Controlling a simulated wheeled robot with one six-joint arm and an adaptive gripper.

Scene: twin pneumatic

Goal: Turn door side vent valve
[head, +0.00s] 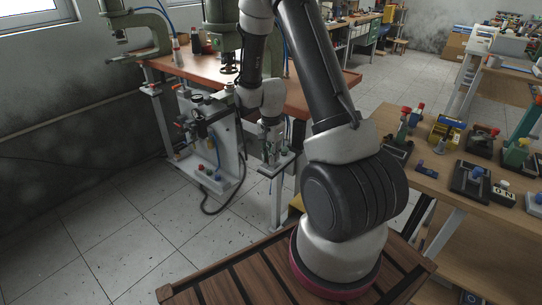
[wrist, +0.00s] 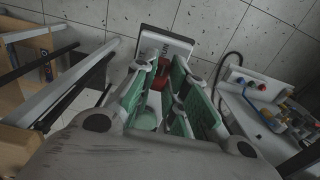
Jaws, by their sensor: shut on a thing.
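My gripper (wrist: 165,75) shows in the wrist view with its green-padded fingers around a dark red part, the vent valve handle (wrist: 161,72). The fingers hide most of the handle, so I cannot tell its angle. In the head view my gripper (head: 271,145) points down at a small grey station by the front right leg of the orange bench. The handle cannot be made out there.
A white pneumatic panel (head: 225,160) with cylinders, buttons and a dark hose stands left of my gripper; it also shows in the wrist view (wrist: 250,92). The orange bench (head: 310,95) is behind. A wooden table (head: 450,185) with several switch and valve blocks stands right. Tiled floor at left is clear.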

